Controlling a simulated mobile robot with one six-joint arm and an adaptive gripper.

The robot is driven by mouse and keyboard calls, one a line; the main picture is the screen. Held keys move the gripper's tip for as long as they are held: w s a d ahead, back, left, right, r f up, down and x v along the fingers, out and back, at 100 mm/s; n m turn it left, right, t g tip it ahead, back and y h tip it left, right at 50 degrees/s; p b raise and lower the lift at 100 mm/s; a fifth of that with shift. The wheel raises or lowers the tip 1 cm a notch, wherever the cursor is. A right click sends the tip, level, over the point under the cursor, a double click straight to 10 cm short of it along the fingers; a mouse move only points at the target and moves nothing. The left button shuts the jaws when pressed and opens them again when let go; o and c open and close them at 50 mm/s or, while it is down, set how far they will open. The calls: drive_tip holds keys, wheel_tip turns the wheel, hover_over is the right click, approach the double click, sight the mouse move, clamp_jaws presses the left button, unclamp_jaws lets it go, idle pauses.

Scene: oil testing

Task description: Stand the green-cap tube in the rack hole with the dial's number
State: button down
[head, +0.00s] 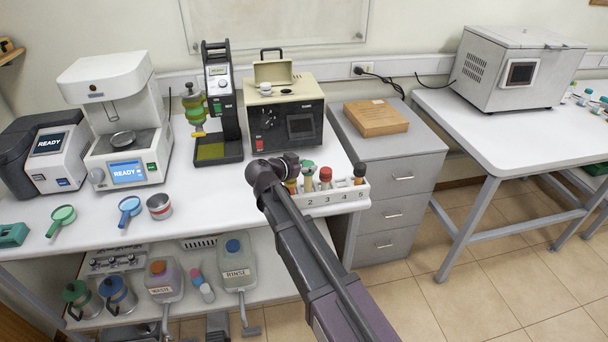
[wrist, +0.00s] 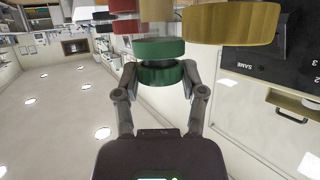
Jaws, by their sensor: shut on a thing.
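My gripper (wrist: 160,82) is shut on the green cap (wrist: 160,72). In the head view my gripper is mostly hidden behind my arm.
An orange-yellow cap (head: 291,186) sits left of the green one; a red-cap tube (head: 325,178) is above 3 and a dark-cap tube (head: 359,173) above 5. No tube shows above 4. A beige instrument (head: 285,120) stands behind the rack.

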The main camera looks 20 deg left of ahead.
sight(303, 174)
drive_tip(key=shift+f+b, duration=1.45)
drive_tip(key=shift+f, duration=0.2)
drive_tip(key=shift+f, duration=0.1)
drive_tip(key=shift+c, duration=0.9)
unclamp_jaws()
drive_tip(key=shift+s+a+r+p, duration=0.2)
drive_tip(key=shift+s+r+p, duration=0.1)
drive_tip(key=shift+s+r, duration=0.15)
drive_tip(key=p+v, duration=0.4)
drive_tip(key=v, duration=0.7)
drive_tip(key=shift+w+f, duration=0.1)
